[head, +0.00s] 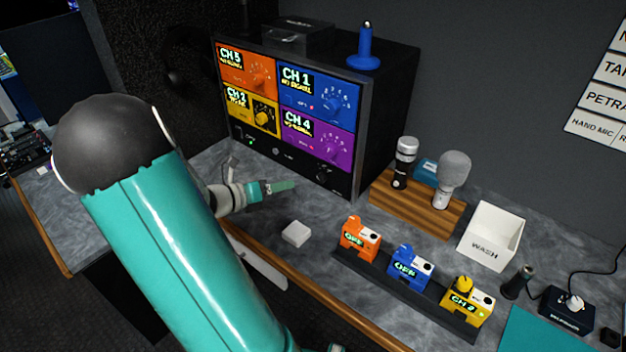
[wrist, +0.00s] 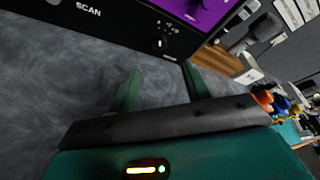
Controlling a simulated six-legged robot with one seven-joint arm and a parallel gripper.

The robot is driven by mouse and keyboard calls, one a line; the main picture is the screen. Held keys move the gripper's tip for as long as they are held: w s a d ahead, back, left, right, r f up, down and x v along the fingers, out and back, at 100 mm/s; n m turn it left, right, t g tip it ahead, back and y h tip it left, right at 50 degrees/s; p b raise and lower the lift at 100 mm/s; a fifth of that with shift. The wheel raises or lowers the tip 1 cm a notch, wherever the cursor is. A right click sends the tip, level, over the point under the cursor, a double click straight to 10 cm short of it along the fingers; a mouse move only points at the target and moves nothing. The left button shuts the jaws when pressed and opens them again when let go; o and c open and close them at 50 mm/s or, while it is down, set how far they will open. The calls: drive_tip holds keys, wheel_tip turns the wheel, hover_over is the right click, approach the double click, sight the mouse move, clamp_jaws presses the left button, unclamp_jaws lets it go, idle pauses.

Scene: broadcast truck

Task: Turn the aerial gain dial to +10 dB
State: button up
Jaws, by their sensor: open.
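The big screen unit (head: 367,120) stands on the counter at the back, with a black strip along its lower front. A small dark dial (head: 322,177) sits near the right end of that strip; I take it for the aerial gain dial, but its label is too small to read. In the wrist view the dial (wrist: 160,43) has a white pointer and small marks around it. My gripper (head: 292,185) is in front of the strip, left of and below the dial. In the wrist view my gripper (wrist: 161,80) has its green fingers apart and empty; the dial lies beyond them, untouched.
A white block (head: 296,233) lies on the counter near my gripper. To the right are a wooden stand (head: 425,214) with microphones, a white WASH bin (head: 492,236) and a dark rack (head: 405,296) of coloured packs.

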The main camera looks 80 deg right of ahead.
sight(318, 179)
drive_tip(key=x, duration=1.2)
drive_tip(key=shift+d, duration=0.1)
drive_tip(key=c, duration=1)
